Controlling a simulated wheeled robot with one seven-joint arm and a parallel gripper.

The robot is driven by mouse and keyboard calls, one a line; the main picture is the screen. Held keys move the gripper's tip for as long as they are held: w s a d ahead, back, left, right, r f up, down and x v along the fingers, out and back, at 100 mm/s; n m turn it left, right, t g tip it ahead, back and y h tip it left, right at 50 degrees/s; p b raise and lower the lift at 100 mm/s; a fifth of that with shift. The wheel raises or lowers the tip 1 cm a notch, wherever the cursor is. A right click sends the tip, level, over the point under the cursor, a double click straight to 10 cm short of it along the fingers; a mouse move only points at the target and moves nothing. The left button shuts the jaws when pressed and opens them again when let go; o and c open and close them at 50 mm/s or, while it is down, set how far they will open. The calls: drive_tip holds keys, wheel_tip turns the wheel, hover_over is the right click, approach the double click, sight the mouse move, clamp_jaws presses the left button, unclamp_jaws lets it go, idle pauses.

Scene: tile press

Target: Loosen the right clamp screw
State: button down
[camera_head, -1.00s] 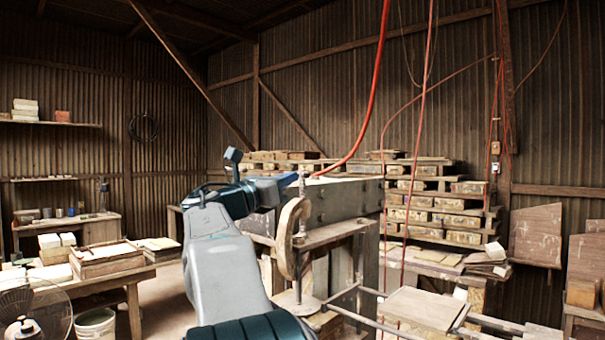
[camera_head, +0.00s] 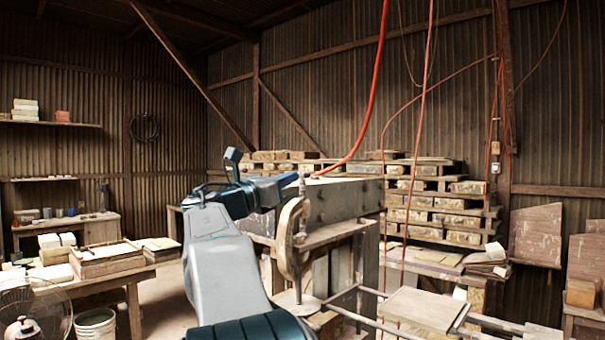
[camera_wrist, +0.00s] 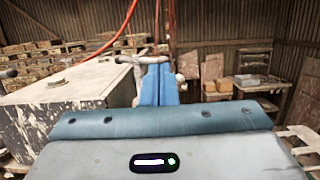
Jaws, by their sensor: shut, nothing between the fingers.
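A rusty C-shaped clamp (camera_head: 286,245) stands at the near side of the press in the head view. The fingers hide most of the screw below that bar.
The heavy press block (camera_head: 345,198) stands right of the clamp, with metal rails and a flat plate (camera_head: 422,308) in front. A red hose (camera_head: 372,100) hangs above. Stacked pallets (camera_head: 440,200) stand behind. A bench (camera_head: 110,277) and a fan are at left.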

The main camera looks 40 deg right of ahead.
drive_tip(key=shift+d, duration=0.1)
drive_tip(key=d+p, duration=0.2)
drive_tip(key=d, duration=0.3)
drive_tip(key=shift+w+d, duration=0.15)
drive_tip(key=shift+w, duration=0.05)
idle(0.8)
drive_tip(key=a+b, duration=0.2)
drive_tip(key=a, duration=0.9)
drive_tip(key=shift+s, duration=0.45)
idle(0.5)
